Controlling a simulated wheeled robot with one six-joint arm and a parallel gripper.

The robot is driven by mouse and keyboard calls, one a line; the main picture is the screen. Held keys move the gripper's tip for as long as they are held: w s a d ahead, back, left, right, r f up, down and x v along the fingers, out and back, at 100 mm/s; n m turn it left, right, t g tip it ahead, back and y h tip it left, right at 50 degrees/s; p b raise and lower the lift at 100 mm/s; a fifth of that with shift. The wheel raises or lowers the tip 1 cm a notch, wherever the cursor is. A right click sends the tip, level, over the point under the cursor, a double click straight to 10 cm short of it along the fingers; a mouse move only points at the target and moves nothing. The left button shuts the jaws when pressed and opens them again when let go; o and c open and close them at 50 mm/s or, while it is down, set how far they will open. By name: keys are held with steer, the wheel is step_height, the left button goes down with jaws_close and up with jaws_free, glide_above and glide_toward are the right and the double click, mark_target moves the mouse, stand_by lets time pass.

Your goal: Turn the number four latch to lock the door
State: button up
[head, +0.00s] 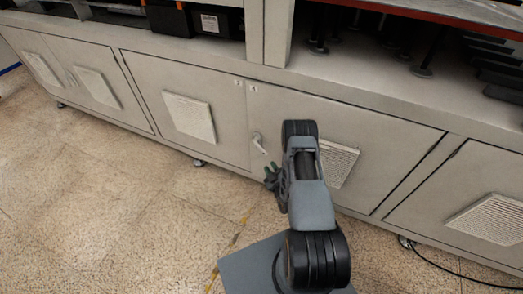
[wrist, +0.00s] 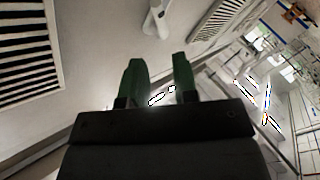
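The latch (head: 258,143) is a small pale handle on the grey cabinet door (head: 385,145), near that door's left edge. In the head view it stands tilted, just above my gripper (head: 271,172). In the wrist view the latch (wrist: 157,20) shows at the top, beyond the fingertips and roughly in line with the gap between them. My gripper (wrist: 158,62) has two green fingers, which are apart with nothing between them. The gripper does not touch the latch. I cannot read a number on it.
A vent (head: 188,118) is on the door to the left, and another vent (head: 340,162) is partly hidden behind my arm. A black cable (head: 450,272) lies on the floor at the right. The speckled floor (head: 110,200) at the left is clear.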

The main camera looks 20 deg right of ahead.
mark_target(262, 150)
steer(key=w, duration=0.8)
steer(key=w+b, duration=0.1)
steer(key=w, duration=0.3)
steer(key=shift+d, duration=0.25)
steer(key=shift+s, duration=0.1)
jaws_close()
